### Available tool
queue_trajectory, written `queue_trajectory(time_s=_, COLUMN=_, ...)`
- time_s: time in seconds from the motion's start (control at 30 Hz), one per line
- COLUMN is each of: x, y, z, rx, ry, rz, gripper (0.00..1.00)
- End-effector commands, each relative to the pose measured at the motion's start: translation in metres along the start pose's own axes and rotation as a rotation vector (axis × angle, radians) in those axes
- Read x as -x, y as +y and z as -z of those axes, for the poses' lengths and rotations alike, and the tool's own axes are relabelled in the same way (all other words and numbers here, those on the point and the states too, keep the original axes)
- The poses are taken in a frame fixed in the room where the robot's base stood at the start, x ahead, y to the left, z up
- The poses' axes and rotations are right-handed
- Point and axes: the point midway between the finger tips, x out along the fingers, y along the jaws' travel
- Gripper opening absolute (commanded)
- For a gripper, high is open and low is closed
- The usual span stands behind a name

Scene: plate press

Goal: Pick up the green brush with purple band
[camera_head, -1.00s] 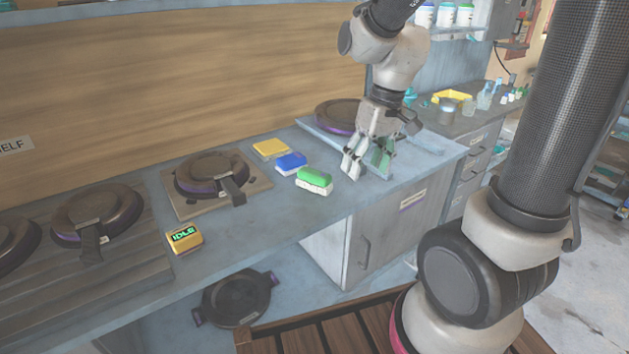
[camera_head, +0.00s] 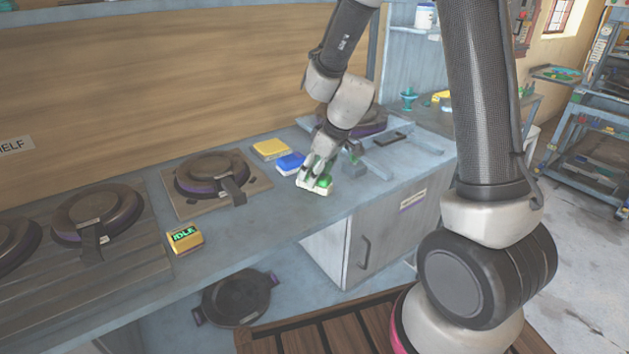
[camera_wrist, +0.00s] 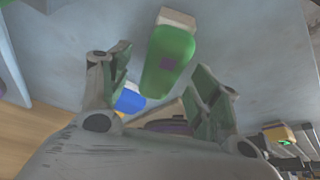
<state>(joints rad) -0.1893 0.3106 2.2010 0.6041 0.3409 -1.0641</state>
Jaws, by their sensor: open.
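The green brush (camera_head: 324,183) with pale bristles lies on the blue-grey counter, partly hidden by my gripper (camera_head: 317,174) in the head view. In the wrist view the green brush (camera_wrist: 168,50) lies between the two spread fingers of my gripper (camera_wrist: 164,78), with a small purple patch on its top. The pale block under its far end shows too. My gripper is open and right over the brush. I cannot tell whether the fingers touch it.
A blue brush (camera_head: 290,163) with a white base lies close to the left, and a yellow one (camera_head: 270,149) is beyond it. Another round plate (camera_head: 362,122) is behind my arm.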

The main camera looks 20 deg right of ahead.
Motion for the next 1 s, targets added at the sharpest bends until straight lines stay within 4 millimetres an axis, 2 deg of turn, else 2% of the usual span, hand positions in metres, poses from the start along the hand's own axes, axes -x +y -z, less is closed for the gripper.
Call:
queue_trajectory(time_s=0.03, x=-0.007, y=0.000, z=-0.001, rx=-0.001, ry=-0.002, rz=0.002, gripper=0.62)
queue_trajectory(time_s=0.17, x=-0.015, y=0.000, z=-0.001, rx=-0.001, ry=-0.001, rz=0.001, gripper=0.62)
queue_trajectory(time_s=1.0, x=-0.019, y=0.000, z=-0.002, rx=-0.002, ry=0.000, rz=0.000, gripper=0.62)
